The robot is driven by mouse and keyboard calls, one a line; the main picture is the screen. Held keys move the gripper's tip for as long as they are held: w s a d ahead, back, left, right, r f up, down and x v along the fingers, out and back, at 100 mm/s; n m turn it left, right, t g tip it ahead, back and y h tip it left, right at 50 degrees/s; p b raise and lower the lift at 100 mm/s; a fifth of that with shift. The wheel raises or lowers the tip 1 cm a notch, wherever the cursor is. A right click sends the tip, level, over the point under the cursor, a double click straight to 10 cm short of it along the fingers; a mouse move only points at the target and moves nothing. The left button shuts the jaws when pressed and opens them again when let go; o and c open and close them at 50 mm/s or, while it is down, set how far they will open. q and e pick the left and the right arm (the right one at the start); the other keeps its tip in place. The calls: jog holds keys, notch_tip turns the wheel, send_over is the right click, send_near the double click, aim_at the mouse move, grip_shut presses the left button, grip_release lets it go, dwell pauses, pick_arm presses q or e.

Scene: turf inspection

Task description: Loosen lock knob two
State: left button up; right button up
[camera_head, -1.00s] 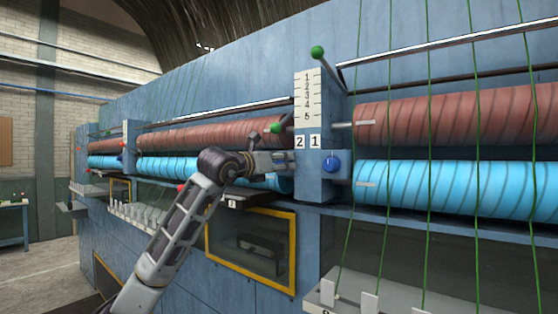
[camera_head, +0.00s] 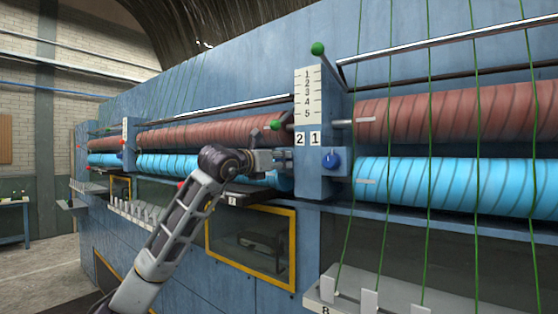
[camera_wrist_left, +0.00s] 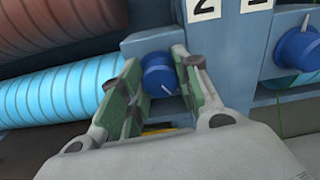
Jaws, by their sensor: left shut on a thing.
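Lock knob two (camera_wrist_left: 160,74) is a round blue knob with a white pointer line, on the blue bracket below the "2" label (camera_wrist_left: 202,7). My left gripper (camera_wrist_left: 160,85) is shut on it, with one green-padded finger on each side of the knob. In the head view, my left gripper (camera_head: 272,160) reaches the left side of the bracket (camera_head: 312,180), and the knob is hidden there. Blue knob one (camera_head: 332,161) sits below the "1" label, clear of the gripper; it also shows in the wrist view (camera_wrist_left: 297,48). My right gripper is not in view.
Red rollers (camera_head: 455,115) and blue rollers (camera_head: 460,187) run along both sides of the bracket. A green-tipped lever (camera_head: 317,49) stands above a numbered scale (camera_head: 307,95). Green cords hang in front at right. A yellow-framed opening (camera_head: 250,245) lies below.

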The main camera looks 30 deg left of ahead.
pick_arm(q)
jog(key=shift+m, duration=0.4)
jog(key=o, duration=1)
jog(key=shift+o, duration=0.2)
jog(key=s, duration=1.2)
jog(key=shift+a, duration=0.45)
